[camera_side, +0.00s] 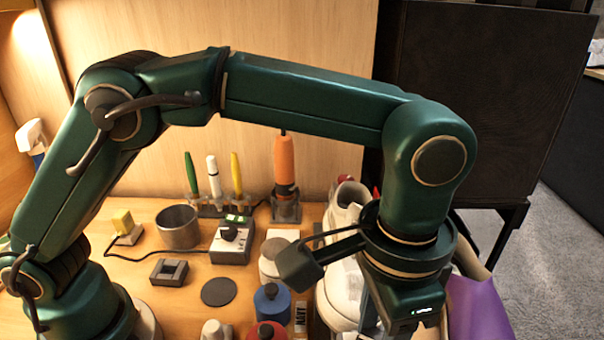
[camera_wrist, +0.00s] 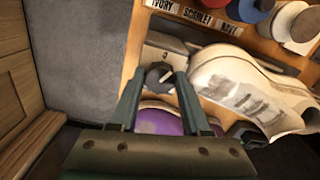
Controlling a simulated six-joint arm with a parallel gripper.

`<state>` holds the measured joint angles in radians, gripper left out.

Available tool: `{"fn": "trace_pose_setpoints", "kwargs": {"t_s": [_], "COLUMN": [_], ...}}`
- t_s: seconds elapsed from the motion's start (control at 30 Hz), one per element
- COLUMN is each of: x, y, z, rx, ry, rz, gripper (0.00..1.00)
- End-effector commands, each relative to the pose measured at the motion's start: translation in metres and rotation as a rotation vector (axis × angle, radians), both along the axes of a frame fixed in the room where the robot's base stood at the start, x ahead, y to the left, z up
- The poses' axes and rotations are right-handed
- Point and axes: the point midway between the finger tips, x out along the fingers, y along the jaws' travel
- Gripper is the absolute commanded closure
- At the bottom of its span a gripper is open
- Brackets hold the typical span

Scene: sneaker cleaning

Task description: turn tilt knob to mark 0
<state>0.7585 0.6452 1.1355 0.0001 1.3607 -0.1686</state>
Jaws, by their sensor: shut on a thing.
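In the wrist view a dark round knob (camera_wrist: 158,76) with a white pointer line sits between the tips of my gripper (camera_wrist: 157,85). The fingers are shut on it from both sides. The pointer slants toward the upper right. I cannot read any mark 0 or scale around the knob. A pale grey block (camera_wrist: 160,46) shows just beyond the knob. A white sneaker (camera_wrist: 222,72) lies to the right of my gripper. In the side view the knob and fingertips are hidden behind my wrist, at the right of the sneaker (camera_side: 343,285).
A purple thing (camera_side: 476,308) is right of my wrist. Blue (camera_side: 271,304) and red (camera_side: 266,331) bottles stand left of the sneaker. A grey box with a black knob (camera_side: 231,246), a metal cup (camera_side: 178,227) and an orange tool (camera_side: 285,160) stand farther back.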

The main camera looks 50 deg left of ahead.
Motion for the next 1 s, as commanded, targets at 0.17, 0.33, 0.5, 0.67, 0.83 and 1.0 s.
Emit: {"fn": "trace_pose_setpoints", "kwargs": {"t_s": [0.17, 0.33, 0.5, 0.67, 0.83, 1.0], "x": [-0.0002, -0.0003, -0.0003, -0.0003, -0.0003, -0.0003], "y": [-0.0001, -0.0001, -0.0001, -0.0001, -0.0001, -0.0001], "z": [0.0000, 0.0000, 0.0000, 0.0000, 0.0000, 0.0000], "rx": [0.000, 0.000, 0.000, 0.000, 0.000, 0.000], "ry": [0.001, 0.001, 0.001, 0.001, 0.001, 0.001], "rz": [0.168, 0.194, 0.208, 0.369, 0.494, 0.503], "gripper": [1.00, 1.00, 1.00, 1.00, 1.00, 1.00]}}
